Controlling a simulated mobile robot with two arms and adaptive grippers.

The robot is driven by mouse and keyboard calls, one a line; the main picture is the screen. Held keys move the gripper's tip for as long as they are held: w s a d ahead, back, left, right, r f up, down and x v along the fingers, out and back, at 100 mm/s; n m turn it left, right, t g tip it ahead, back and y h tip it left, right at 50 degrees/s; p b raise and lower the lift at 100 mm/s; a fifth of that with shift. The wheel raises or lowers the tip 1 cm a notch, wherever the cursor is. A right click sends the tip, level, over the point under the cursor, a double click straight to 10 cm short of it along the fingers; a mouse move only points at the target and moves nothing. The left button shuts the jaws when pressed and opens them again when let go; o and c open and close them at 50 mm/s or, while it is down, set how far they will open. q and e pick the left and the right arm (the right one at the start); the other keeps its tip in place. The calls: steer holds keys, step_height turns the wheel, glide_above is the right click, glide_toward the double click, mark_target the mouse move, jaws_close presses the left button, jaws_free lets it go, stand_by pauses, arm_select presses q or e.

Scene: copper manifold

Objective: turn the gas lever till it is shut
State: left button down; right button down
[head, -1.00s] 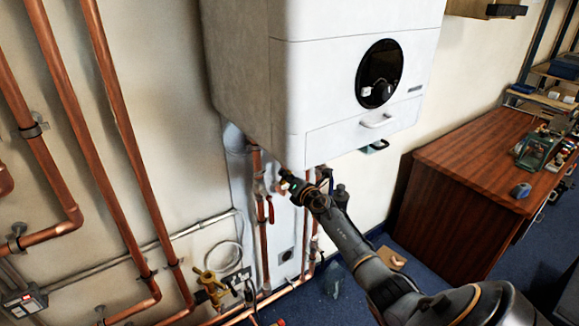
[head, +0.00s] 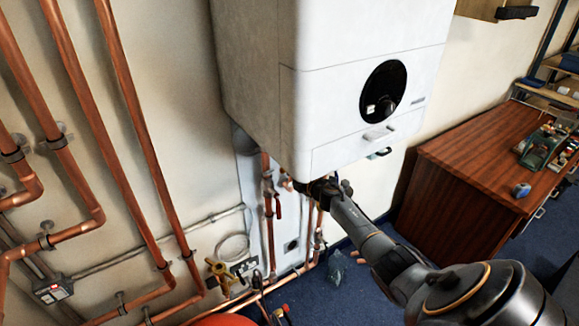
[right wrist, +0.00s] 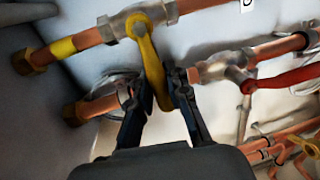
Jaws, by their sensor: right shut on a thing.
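The yellow gas lever (right wrist: 152,62) is on a valve in a copper pipe with a yellow band (right wrist: 62,48), in the right wrist view. The lever points roughly crosswise to that pipe. My right gripper (right wrist: 155,90) has one finger on each side of the lever's free end and is shut on it. In the head view my right gripper (head: 308,187) is under the white boiler (head: 330,110), and I cannot make out the yellow lever there. My left gripper is not in view.
A red lever (right wrist: 290,78) on a neighbouring valve is close to the right of my right gripper. Copper pipes (head: 88,150) run down the wall at the left. A brown wooden desk (head: 470,170) stands at the right.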

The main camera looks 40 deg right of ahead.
steer(key=shift+m, duration=0.4)
steer(key=c, duration=1.5)
jaws_free()
steer(key=shift+o, duration=1.1)
steer(key=shift+s, duration=0.1)
steer(key=shift+s+r, duration=0.1)
steer(key=shift+r, duration=0.1)
steer(key=v, duration=1.2)
steer(key=shift+d+f, duration=0.1)
steer(key=shift+d, duration=0.05)
